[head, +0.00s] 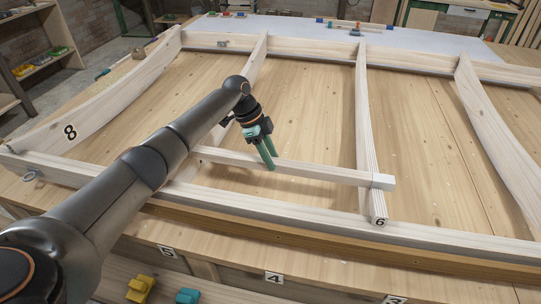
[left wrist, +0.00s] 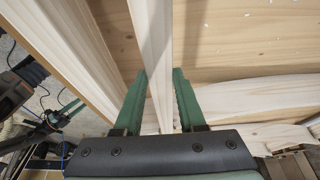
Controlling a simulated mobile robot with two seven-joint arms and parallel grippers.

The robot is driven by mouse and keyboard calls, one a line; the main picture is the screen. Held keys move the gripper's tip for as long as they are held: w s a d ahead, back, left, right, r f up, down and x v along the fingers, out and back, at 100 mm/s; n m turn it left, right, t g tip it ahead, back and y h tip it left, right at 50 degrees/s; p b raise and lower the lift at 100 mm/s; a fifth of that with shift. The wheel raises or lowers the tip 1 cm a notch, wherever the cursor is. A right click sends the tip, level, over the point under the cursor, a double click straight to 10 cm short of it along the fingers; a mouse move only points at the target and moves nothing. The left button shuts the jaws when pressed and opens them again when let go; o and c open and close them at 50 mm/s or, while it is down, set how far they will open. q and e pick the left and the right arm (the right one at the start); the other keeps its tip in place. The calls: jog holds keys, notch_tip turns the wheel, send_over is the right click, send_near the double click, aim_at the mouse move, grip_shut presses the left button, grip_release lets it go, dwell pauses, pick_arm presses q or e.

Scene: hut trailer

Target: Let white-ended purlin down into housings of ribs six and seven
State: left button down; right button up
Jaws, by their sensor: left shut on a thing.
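The white-ended purlin (head: 315,170) is a pale timber bar lying across ribs six and seven, near their front ends. Its white end (head: 383,181) sticks out just past the right side of rib six (head: 362,120), which bears the number 6. Its other end is at rib seven (head: 257,60), partly hidden by my left arm. My left gripper (head: 269,160) points down with its green fingers shut on the purlin between the ribs. In the left wrist view the purlin (left wrist: 155,50) runs between both fingers. The housings are hidden; I cannot tell whether the purlin sits in them.
Rib eight (head: 110,95) curves at the left and another rib (head: 495,125) stands at the right. A front rail (head: 300,207) and a back rail (head: 310,53) close the frame. Yellow (head: 140,288) and teal (head: 187,296) pieces lie at the front.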

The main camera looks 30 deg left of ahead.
pick_arm(q)
jog(key=shift+f, duration=0.55)
jog(key=shift+c, duration=2.1)
grip_release()
jog(key=v, duration=1.2)
jog(key=shift+a+r+b, duration=0.15)
jog(key=shift+r+b, duration=0.05)
jog(key=shift+b, duration=0.25)
jog(key=shift+s+f, duration=0.1)
jog(key=shift+s, duration=0.1)
